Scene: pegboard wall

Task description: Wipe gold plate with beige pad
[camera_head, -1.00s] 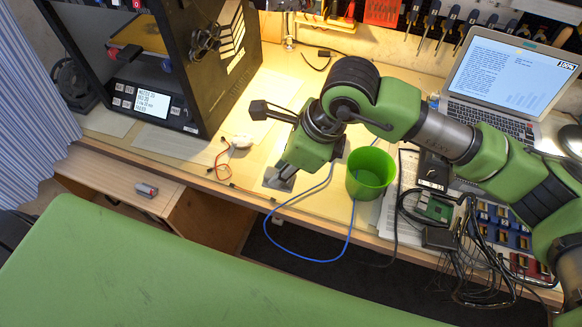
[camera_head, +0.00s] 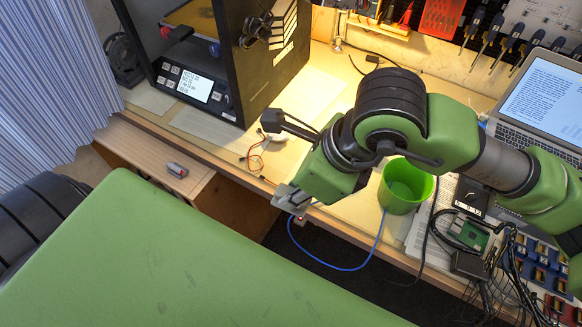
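The gold plate (camera_head: 192,13) is partly in view inside the black 3D printer (camera_head: 225,70) at upper left; its upper part is cut off. My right gripper (camera_head: 290,200) points down at the workbench's front edge, left of the green cup and well below the printer. Its grey fingers are small and seen from above, so I cannot tell whether they are open or hold anything. I cannot make out a beige pad; it may be hidden under the gripper. My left gripper is out of view.
A green cup (camera_head: 405,186) stands close right of the gripper. A blue cable (camera_head: 335,268) loops below the bench edge. A laptop (camera_head: 545,100), circuit boards and dark cables crowd the right. A small red-and-grey item (camera_head: 177,170) lies on the wooden ledge.

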